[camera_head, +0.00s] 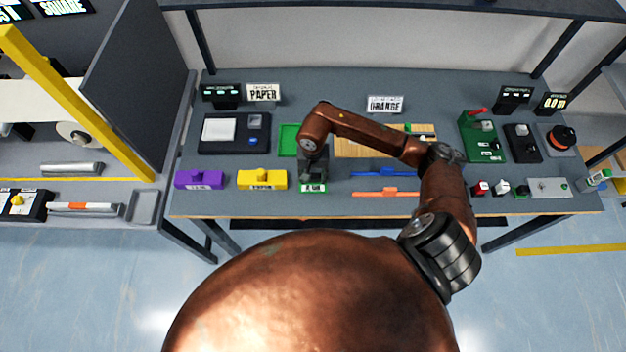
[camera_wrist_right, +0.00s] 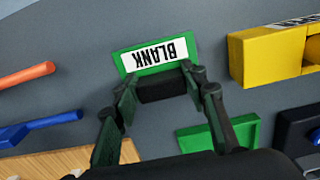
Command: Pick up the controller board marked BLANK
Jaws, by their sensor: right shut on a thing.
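The green controller board (camera_head: 313,188) with a white label stands near the table's front edge, right of the yellow block. In the right wrist view its label reads BLANK, upside down, on the green board (camera_wrist_right: 120,65). My right gripper (camera_head: 313,178) reaches down over it from above. In the wrist view the fingers of the right gripper (camera_wrist_right: 158,78) are shut on a dark part just behind the label, one finger on each side. The fingers partly hide the board's rear. My left gripper is not in view.
A yellow block (camera_head: 262,180) and a purple block (camera_head: 199,180) stand left of the board. A green tray (camera_head: 288,139) lies behind it. Blue (camera_head: 376,173) and orange (camera_head: 388,194) bar-like things lie to its right. A wooden board is partly behind my arm.

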